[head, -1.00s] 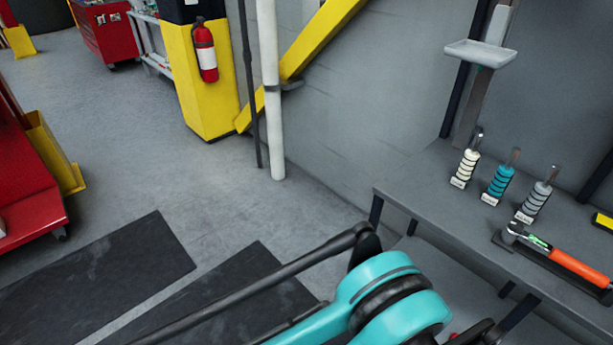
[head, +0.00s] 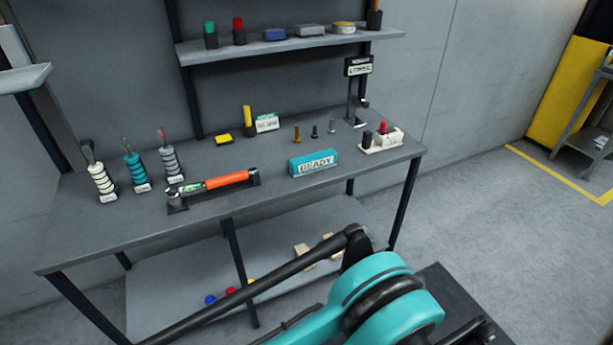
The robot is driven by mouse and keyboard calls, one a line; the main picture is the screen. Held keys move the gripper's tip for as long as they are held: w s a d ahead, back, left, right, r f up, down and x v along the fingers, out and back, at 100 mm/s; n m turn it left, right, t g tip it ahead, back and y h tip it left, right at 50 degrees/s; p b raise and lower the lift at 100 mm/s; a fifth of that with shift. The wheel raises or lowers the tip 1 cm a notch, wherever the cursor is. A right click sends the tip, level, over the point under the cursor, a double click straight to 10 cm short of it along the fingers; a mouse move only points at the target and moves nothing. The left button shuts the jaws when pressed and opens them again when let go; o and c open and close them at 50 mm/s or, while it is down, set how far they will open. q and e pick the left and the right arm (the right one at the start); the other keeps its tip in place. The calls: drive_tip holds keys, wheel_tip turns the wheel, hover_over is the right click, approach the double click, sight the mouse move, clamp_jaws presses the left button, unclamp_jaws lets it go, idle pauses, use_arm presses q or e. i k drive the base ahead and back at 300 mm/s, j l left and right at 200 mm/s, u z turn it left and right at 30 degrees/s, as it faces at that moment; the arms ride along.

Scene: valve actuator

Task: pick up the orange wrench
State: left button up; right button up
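The orange wrench (head: 227,179) lies in a dark holder (head: 178,208) near the front edge of the grey workbench (head: 95,232). Its orange handle points right and its metal head is at the left end. A teal and black arm link of mine crosses the lower middle of the head view, in front of the bench. Neither gripper is in view, so their distance from the wrench cannot be told.
Several ringed stacks, one white (head: 101,182), stand left of the wrench. A teal READY block (head: 314,163) lies to its right. An upper shelf (head: 270,48) holds small items. A lower shelf (head: 170,285) carries small objects. Open floor (head: 480,240) lies to the right.

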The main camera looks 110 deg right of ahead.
sight(175, 201)
drive_tip(key=z, duration=3.1)
